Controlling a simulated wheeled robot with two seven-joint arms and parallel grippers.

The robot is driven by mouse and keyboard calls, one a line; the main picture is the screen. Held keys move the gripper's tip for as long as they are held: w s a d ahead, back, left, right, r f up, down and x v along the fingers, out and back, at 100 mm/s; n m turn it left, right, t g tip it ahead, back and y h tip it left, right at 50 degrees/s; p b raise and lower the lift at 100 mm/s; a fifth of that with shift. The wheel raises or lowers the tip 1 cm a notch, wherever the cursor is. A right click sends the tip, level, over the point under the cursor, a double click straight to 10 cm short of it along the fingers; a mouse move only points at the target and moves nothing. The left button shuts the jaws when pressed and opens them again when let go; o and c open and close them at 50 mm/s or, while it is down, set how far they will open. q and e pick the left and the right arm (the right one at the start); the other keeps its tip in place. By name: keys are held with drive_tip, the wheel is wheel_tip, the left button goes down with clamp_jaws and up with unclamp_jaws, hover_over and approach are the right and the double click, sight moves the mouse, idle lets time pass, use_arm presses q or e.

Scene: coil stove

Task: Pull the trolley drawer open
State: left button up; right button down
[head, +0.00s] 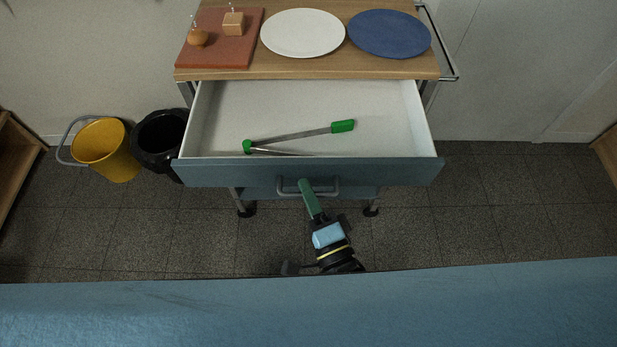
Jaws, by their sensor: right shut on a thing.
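The trolley (300,74) has a wooden top and stands ahead of me. Its drawer (220,173) has a blue-grey front and a white inside, and it is pulled far out toward me. The drawer's handle (282,190) is a grey bar on the front. My right gripper (305,186) reaches up from below and is shut on this handle. Tongs (300,136) with green tips lie inside the drawer. My left gripper does not show.
A red board (220,54) with small items, a white plate (303,33) and a blue plate (389,34) sit on the trolley top. A yellow bucket (104,150) and a black bin (160,132) stand at left. The floor at right is clear.

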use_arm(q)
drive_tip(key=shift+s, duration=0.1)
use_arm(e)
drive_tip(key=c, duration=1.5)
unclamp_jaws()
drive_tip(key=shift+s, duration=0.1)
